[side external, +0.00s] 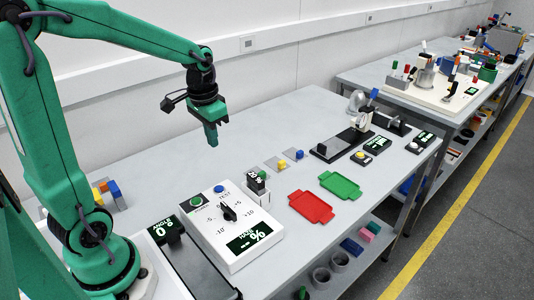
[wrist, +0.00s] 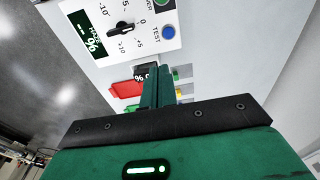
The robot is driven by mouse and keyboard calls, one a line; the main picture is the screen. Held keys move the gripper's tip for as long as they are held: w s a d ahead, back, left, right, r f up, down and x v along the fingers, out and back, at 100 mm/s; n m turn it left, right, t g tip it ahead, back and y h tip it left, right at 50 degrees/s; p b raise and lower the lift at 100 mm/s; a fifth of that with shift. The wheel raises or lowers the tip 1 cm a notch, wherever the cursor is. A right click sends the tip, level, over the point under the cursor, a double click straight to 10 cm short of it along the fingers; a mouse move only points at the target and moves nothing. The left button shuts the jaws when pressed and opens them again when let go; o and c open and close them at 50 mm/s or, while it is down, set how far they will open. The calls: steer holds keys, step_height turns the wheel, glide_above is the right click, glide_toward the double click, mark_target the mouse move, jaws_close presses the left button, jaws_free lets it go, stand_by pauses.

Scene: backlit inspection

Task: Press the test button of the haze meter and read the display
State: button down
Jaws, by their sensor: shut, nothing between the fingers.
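The haze meter (side external: 201,226) is a white box on the grey bench, with a black knob (side external: 229,212) and a green button (side external: 196,202). Its blue test button (side external: 219,189) is near the back edge; in the wrist view the blue button (wrist: 169,31) sits beside the word TEST. The dark display (side external: 255,240) shows HAZE and a % sign; in the wrist view the display (wrist: 88,35) seems to show dashes, too small to be sure. My gripper (side external: 211,142) is shut and empty, pointing down, above the bench behind the meter and apart from the button.
A small box with a display (side external: 257,183) stands right beside the meter. A black instrument (side external: 340,146) stands beyond. Bare bench lies behind the meter.

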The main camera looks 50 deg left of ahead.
mark_target(218, 189)
steer(key=shift+g, duration=0.5)
steer(key=shift+w+a+f, duration=0.4)
steer(key=shift+a+f, duration=0.25)
steer(key=shift+f, duration=0.1)
steer(key=shift+w+a+f, duration=0.4)
steer(key=shift+a+f, duration=0.25)
steer(key=shift+f, duration=0.1)
steer(key=shift+f, duration=0.1)
step_height(218, 189, down, 14)
steer(key=shift+r, duration=0.1)
steer(key=shift+s+f, duration=0.1)
steer(key=shift+f, duration=0.9)
steer(key=shift+r, duration=0.1)
step_height(218, 189, up, 15)
steer(key=shift+w+f, duration=0.2)
steer(key=shift+w, duration=0.05)
